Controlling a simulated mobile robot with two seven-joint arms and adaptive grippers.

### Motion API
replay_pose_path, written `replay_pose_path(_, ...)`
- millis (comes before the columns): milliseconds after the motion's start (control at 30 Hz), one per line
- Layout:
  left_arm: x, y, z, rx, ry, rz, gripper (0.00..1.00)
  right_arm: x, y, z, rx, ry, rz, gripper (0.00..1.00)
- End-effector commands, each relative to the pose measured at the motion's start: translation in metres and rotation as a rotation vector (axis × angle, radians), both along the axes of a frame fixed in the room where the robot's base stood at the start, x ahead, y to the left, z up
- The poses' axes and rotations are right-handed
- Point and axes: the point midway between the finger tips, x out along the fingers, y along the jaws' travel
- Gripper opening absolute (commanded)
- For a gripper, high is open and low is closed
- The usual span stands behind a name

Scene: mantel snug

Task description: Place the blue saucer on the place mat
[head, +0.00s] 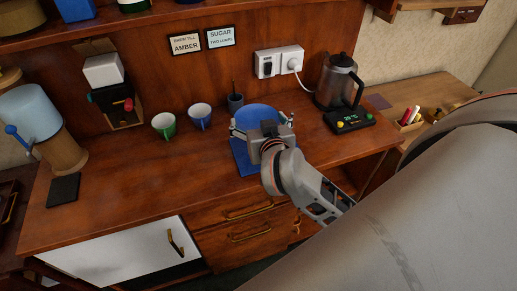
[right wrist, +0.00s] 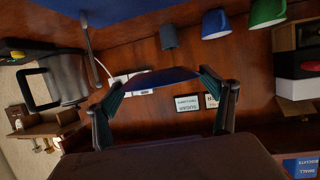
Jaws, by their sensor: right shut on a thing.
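The blue saucer (head: 258,114) is held between the fingers of my right gripper (head: 262,126), which is shut on it. In the right wrist view the saucer (right wrist: 160,78) shows as a thin dark blue shape spanning the two fingertips. The blue place mat (head: 242,160) lies on the wooden counter, partly hidden by my gripper and wrist. It also shows as a blue patch at the top of the right wrist view (right wrist: 95,8). The saucer is at the mat's back end in the head view; its height above the mat is hard to tell. My left gripper is not in view.
A dark cup (head: 235,102), blue cup (head: 200,117) and green cup (head: 164,125) stand left of the saucer. A kettle (head: 337,82) stands to the right, by a wall socket (head: 279,61). A grinder-like object (head: 38,120) is far left.

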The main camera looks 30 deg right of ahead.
Motion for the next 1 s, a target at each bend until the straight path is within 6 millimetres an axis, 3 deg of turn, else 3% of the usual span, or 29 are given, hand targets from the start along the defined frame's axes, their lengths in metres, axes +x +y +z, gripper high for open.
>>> replay_pose_path(100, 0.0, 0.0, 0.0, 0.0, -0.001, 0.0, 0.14, -0.001, 0.0, -0.031, 0.0, 0.007, -0.001, 0.6)
replay_pose_path(300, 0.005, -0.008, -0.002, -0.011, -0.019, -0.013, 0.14, 0.0, 0.0, -0.067, 0.001, 0.001, 0.0, 0.59)
replay_pose_path(467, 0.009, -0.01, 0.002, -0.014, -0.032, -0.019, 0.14, 0.0, 0.0, -0.077, 0.001, 0.0, -0.001, 0.59)
replay_pose_path(733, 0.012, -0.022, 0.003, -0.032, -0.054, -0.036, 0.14, 0.0, 0.0, -0.113, 0.0, 0.001, -0.001, 0.59)
replay_pose_path(1000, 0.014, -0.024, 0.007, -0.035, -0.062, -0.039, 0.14, 0.0, 0.0, -0.116, 0.001, -0.001, 0.001, 0.59)
